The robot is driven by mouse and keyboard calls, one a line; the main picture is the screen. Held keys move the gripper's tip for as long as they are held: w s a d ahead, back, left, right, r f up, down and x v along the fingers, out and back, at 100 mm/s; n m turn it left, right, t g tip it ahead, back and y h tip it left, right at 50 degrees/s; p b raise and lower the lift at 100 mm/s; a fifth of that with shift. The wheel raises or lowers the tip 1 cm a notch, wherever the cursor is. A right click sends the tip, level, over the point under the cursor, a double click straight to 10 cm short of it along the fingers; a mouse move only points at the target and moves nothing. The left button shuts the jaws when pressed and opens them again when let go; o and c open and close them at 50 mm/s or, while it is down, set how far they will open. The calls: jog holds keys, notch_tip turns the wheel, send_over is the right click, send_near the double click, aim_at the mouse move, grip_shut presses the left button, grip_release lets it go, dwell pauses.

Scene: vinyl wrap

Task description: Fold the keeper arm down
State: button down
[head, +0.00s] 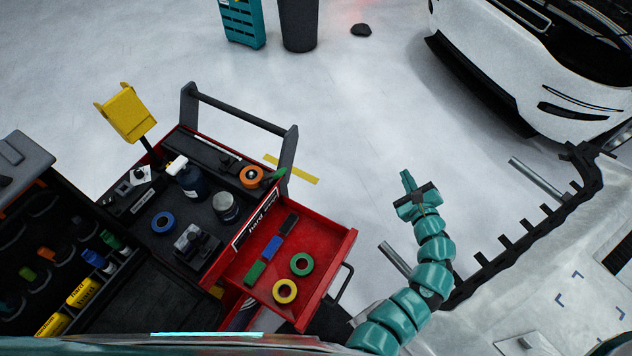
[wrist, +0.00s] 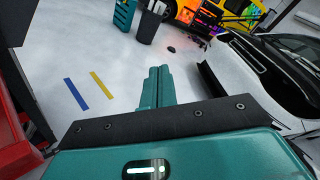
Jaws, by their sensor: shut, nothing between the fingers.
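My gripper (head: 407,180) is raised in the open to the right of the red tool cart, with its two teal fingers together and nothing between them. In the wrist view the closed fingers (wrist: 157,88) point out over bare floor. I cannot tell for certain which part is the keeper arm. A dark toothed rail (head: 515,240) with a curved end runs diagonally to the right of my arm, with grey bars (head: 540,178) beside it. My gripper is apart from the rail and touches nothing. The rail does not show clearly in the wrist view.
The red cart's drawer (head: 325,285) stands open left of my arm, holding tape rolls and small blocks. A white car (head: 520,75) stands at upper right and also shows in the wrist view (wrist: 265,95). A dark bin (head: 298,25) stands far back. The middle floor is clear.

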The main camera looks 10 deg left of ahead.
jog(key=s+a+r+n+g+y, duration=0.1)
jog(key=s+a+n+g+y, duration=0.1)
jog(key=s+a+g+y, duration=0.7)
jog(key=s+a+y, duration=0.1)
jog(key=s+a, duration=0.3)
jog(key=a, duration=0.3)
jog(key=shift+a+r+n+g, duration=0.15)
jog(key=shift+r+n+g, duration=0.15)
jog(key=shift+g, duration=0.1)
jog(key=p, duration=0.5)
send_near(273, 176)
jog(key=w+a+f, duration=0.2)
jog(key=a, duration=0.1)
jog(key=shift+w+a+r, duration=0.25)
jog(key=shift+a+r, duration=0.15)
jog(key=shift+r, duration=0.2)
